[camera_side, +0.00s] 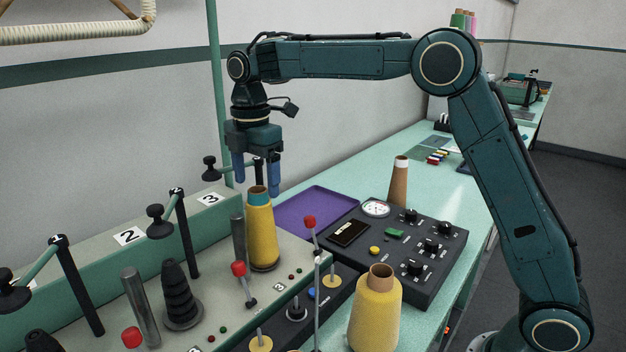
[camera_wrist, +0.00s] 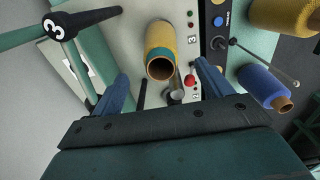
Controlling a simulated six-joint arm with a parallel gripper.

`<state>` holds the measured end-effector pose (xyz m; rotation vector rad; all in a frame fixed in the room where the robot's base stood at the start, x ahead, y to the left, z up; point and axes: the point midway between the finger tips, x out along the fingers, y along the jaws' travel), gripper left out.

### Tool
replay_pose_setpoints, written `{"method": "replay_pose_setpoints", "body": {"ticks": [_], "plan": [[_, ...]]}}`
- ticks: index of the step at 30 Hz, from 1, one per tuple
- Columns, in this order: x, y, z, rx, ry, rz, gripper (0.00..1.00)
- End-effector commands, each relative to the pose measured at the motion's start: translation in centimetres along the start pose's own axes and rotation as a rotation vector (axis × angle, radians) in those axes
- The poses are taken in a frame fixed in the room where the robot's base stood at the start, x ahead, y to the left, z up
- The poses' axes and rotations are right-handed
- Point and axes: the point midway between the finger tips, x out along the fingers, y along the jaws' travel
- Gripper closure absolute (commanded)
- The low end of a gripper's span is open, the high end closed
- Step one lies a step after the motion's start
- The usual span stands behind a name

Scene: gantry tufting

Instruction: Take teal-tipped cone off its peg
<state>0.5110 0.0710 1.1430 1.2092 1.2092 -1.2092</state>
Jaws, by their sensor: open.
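The teal-tipped cone (camera_side: 261,232) carries yellow yarn and stands upright at station 3, with a teal band around its brown top. In the wrist view the cone (camera_wrist: 160,57) shows from above, its open brown end towards me. The peg under it is hidden. My gripper (camera_side: 256,191) is open and points down just above the cone's top, its blue fingers apart. In the wrist view the fingers of my gripper (camera_wrist: 160,82) lie to either side of the cone and do not appear to touch it.
A tension arm (camera_side: 184,230), a grey post (camera_side: 238,238) and a red-knobbed lever (camera_side: 242,283) stand close to the cone. A purple tray (camera_side: 312,205) lies behind it. Another yellow cone (camera_side: 376,310), a control box (camera_side: 400,245) and a brown cone (camera_side: 398,182) stand to the right.

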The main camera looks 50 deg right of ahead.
Motion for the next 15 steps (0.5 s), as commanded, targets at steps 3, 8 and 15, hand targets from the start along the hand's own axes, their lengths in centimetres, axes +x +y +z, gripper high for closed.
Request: {"method": "replay_pose_setpoints", "body": {"ticks": [3,8,15], "plan": [[1.1,0.0,0.0,0.000,0.000,-0.001,0.22],[1.6,0.0,0.0,0.000,0.000,-0.001,0.22],[2.0,0.0,0.0,0.000,0.000,-0.001,0.22]]}}
